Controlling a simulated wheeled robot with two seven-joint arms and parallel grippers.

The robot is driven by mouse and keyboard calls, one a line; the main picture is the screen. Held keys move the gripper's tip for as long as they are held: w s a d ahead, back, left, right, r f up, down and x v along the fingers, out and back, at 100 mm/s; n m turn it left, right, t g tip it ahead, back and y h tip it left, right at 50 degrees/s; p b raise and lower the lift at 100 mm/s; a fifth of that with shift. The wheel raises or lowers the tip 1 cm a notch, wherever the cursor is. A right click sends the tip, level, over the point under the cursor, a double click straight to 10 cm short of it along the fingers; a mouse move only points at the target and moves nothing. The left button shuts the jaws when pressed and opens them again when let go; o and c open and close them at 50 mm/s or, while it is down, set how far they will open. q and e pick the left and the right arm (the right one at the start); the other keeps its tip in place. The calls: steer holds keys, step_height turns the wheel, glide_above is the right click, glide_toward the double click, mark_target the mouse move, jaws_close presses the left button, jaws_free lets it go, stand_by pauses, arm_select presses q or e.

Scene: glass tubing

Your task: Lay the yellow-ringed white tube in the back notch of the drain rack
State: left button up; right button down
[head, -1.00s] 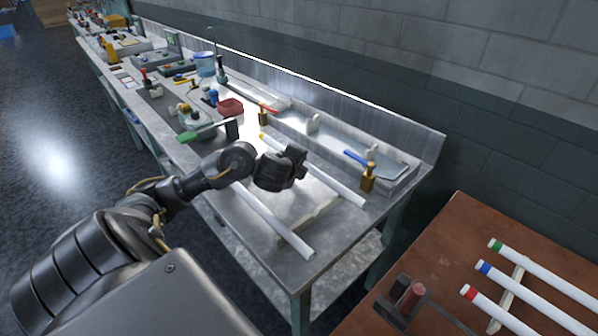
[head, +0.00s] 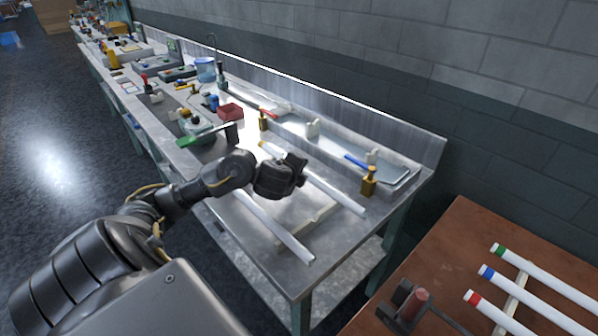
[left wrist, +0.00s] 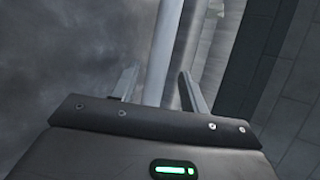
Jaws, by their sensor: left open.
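The yellow-ringed white tube (head: 337,193) lies slanting across the metal bench, its yellow end (head: 263,145) at the far left beyond my gripper. A second white tube (head: 278,229) lies nearer the front, with no coloured ring showing. Pale cream bars (head: 318,217), which look like the rack, lie beneath the tubes; I cannot make out their notches. My left gripper (head: 296,170) is over the yellow-ringed tube and hides its middle. In the left wrist view the gripper (left wrist: 158,88) is open, with a white tube (left wrist: 163,45) lined up between its fingers; contact cannot be told. My right gripper is out of view.
A grey tray (head: 335,139) with white supports runs along the back wall, brass fittings (head: 369,182) before it. Tools, a red box (head: 230,112) and a green-handled item (head: 187,141) crowd the bench's left. A brown table (head: 455,245) holds ringed tubes at right.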

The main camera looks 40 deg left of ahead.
arm_select(q)
steer(key=shift+r, duration=0.25)
steer(key=p+v, duration=0.8)
steer(key=v, duration=0.4)
steer(key=shift+r+p, duration=0.2)
steer(key=shift+p, duration=0.15)
steer(key=shift+f, duration=0.1)
